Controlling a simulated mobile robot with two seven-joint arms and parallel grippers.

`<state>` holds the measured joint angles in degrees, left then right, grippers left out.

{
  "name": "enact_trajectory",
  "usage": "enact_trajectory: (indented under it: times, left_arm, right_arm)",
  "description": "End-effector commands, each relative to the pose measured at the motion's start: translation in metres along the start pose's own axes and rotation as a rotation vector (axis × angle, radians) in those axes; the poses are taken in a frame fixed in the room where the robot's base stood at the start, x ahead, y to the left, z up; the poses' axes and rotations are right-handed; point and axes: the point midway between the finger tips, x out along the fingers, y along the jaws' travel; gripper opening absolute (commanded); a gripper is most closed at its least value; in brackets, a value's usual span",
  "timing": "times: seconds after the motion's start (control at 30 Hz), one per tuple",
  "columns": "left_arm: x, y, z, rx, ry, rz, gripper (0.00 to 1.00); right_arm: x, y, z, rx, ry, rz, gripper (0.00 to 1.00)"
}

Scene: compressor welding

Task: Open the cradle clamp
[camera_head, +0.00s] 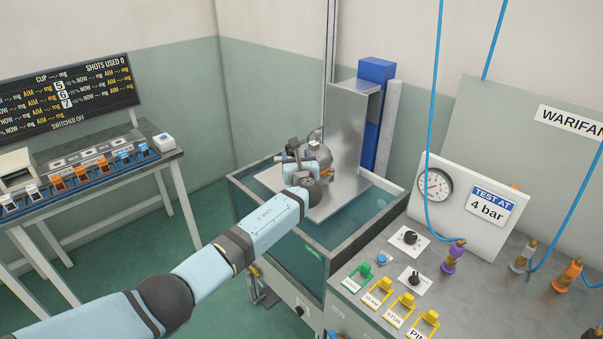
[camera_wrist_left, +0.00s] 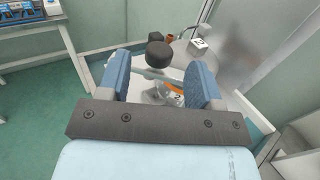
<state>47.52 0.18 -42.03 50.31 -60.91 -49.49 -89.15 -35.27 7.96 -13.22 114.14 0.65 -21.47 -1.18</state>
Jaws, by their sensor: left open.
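My left gripper (camera_head: 303,158) reaches over the tank to the compressor (camera_head: 317,138), a grey rounded body in front of an upright metal plate. In the left wrist view, the left gripper (camera_wrist_left: 158,70) has its two blue fingers apart. A black round knob (camera_wrist_left: 157,53) shows between and slightly beyond the fingertips; it looks like the cradle clamp's handle, and I cannot see it touch either finger. An orange part (camera_wrist_left: 173,87) with a white numbered tag lies below it, between the fingers. The rest of the clamp is largely hidden. My right gripper is not in view.
The dark-rimmed water tank (camera_head: 268,232) surrounds the cradle, with the metal plate (camera_head: 352,120) close behind. A control panel (camera_head: 450,262) with switches, a gauge and blue hoses stands at the right. A bench (camera_head: 95,185) stands at the left.

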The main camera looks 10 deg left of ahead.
Motion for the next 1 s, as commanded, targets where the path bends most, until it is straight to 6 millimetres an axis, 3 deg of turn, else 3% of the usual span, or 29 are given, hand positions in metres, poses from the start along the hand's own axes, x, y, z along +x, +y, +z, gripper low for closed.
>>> enact_trajectory:
  times: [0.2,0.43,0.63,1.0]
  left_arm:
    - [-0.049,0.0,-0.001,-0.003,0.001,-0.003,0.59]
    - [-0.089,0.0,-0.001,-0.002,0.0,-0.001,0.59]
    - [-0.101,0.0,0.0,-0.001,0.0,-0.001,0.59]
    - [-0.102,0.0,0.0,0.0,0.0,0.0,0.59]
  right_arm:
    - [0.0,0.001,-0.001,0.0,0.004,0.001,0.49]
    - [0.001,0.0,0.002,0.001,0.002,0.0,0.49]
    - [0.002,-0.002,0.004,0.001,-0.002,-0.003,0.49]
    - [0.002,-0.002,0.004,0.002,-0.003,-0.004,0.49]
